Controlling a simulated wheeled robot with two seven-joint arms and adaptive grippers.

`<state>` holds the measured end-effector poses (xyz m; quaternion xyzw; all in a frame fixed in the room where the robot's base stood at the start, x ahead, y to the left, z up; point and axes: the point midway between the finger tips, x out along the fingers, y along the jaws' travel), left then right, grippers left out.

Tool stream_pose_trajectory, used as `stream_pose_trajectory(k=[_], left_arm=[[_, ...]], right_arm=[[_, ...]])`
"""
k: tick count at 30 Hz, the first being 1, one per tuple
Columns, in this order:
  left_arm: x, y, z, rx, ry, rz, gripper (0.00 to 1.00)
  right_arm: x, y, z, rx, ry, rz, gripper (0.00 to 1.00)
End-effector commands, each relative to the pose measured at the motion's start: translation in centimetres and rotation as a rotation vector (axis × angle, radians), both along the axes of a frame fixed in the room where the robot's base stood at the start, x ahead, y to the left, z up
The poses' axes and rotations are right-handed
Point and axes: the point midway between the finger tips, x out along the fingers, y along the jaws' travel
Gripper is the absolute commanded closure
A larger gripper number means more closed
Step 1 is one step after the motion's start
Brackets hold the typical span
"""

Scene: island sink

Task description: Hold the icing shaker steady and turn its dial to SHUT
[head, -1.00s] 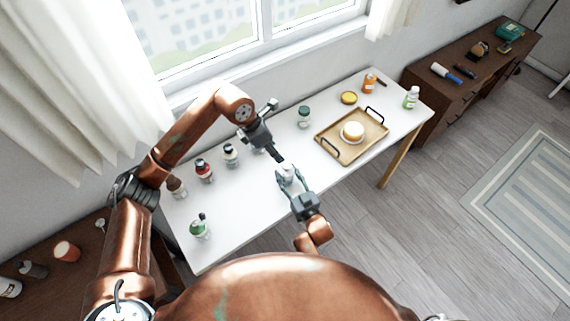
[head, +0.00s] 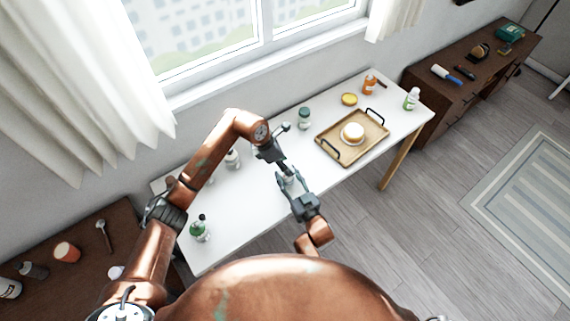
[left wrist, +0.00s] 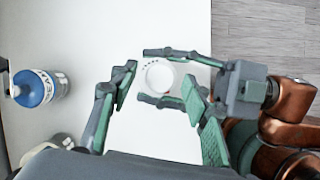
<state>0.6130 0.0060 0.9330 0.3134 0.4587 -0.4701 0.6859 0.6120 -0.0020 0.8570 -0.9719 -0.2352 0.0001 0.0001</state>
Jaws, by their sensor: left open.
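The icing shaker shows in the left wrist view as a round white top (left wrist: 160,76) with small dark marks near its upper left edge. It stands over the white table. My right gripper (head: 289,183) reaches in from the right in the wrist view, one finger on each side of the shaker, and appears shut on it. My left gripper (left wrist: 160,74) is open above the shaker, its fingers left and right of the white top with visible gaps. In the head view the left gripper (head: 284,169) and right fingers mostly hide the shaker. The dial setting is too small to read.
A blue-capped jar (left wrist: 34,88) stands left of the shaker in the wrist view. In the head view a green-topped bottle (head: 200,229) stands at the table's near left, and a wooden tray (head: 330,137) with a round white-topped item lies to the right. The table (head: 240,205) near the front is clear.

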Motion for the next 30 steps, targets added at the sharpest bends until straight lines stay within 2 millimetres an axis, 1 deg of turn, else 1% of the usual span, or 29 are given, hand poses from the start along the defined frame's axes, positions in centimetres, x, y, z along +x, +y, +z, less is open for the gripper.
stream_pose_trajectory(k=[9,10,27,28,30], left_arm=[[0.05,-0.11,-0.24,0.0,-0.001,-0.001,0.57],[0.05,-0.11,-0.24,0.0,-0.001,-0.001,0.58],[0.06,-0.08,-0.21,0.0,-0.001,-0.001,0.97],[0.06,-0.08,-0.21,0.0,-0.001,0.0,0.99],[0.07,-0.07,-0.2,0.001,-0.002,0.001,0.99]], right_arm=[[0.0,-0.04,-0.03,0.0,0.001,-0.001,0.87],[0.0,-0.04,-0.03,0.0,0.001,-0.001,0.87],[0.0,-0.01,-0.04,0.0,0.001,0.0,0.87],[0.0,-0.01,-0.04,0.0,0.001,0.0,0.87],[-0.01,0.0,-0.04,0.0,0.001,0.0,0.87]])
